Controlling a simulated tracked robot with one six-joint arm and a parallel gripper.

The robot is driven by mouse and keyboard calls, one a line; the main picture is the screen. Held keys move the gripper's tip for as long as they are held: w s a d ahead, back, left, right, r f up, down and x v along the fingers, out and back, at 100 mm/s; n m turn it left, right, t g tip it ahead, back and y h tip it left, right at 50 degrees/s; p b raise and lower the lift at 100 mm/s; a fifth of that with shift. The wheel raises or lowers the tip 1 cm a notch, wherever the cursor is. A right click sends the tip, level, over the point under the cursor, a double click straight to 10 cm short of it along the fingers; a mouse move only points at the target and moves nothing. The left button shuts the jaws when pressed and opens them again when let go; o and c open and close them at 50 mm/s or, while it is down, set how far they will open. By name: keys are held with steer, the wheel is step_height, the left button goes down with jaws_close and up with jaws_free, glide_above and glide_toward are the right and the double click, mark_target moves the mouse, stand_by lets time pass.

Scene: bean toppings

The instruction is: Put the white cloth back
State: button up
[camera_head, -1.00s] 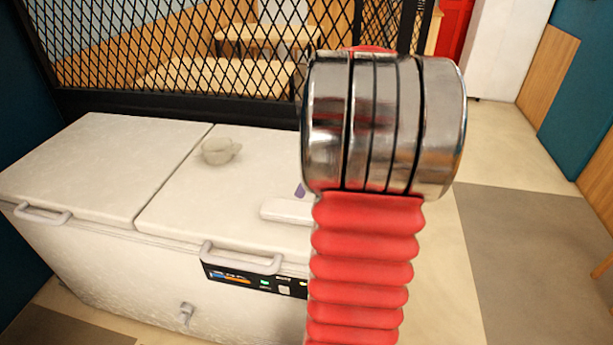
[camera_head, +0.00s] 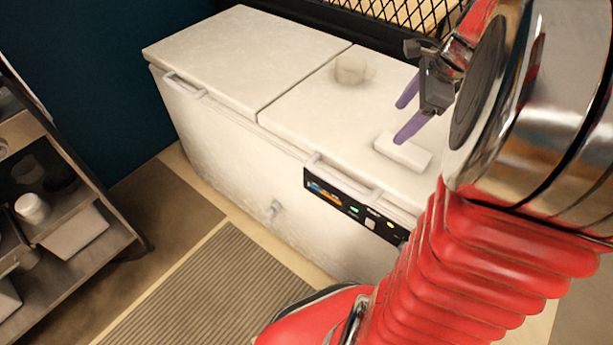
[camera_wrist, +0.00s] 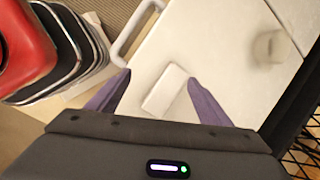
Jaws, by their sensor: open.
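The white cloth (camera_head: 403,151), a folded flat rectangular block, lies on the right lid of the white chest freezer (camera_head: 300,110). My gripper (camera_head: 408,115) has purple fingers and is open above the freezer lid, close to the cloth. In the wrist view, the cloth (camera_wrist: 165,90) shows between the two spread fingertips of my gripper (camera_wrist: 160,82). The fingers do not appear to be closed on it; the exact height above it is hard to tell.
A pale translucent cup (camera_head: 353,69) stands on the same lid, toward the back. Black mesh (camera_head: 400,22) rises behind the freezer. A shelf rack (camera_head: 75,185) with containers stands at the left. A ribbed mat (camera_head: 205,290) lies on the floor in front.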

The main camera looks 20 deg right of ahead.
steer(key=s+a+r+n+t, duration=0.1)
steer(key=s+a+n, duration=0.3)
steer(key=a+n, duration=0.8)
steer(key=s+a+r+n+t+h, duration=0.1)
steer(key=s+a+n, duration=0.3)
steer(key=a+n, duration=0.8)
steer(key=shift+s+a+n, duration=0.4)
steer(key=shift+a, duration=1.7)
steer(key=shift+s, duration=0.15)
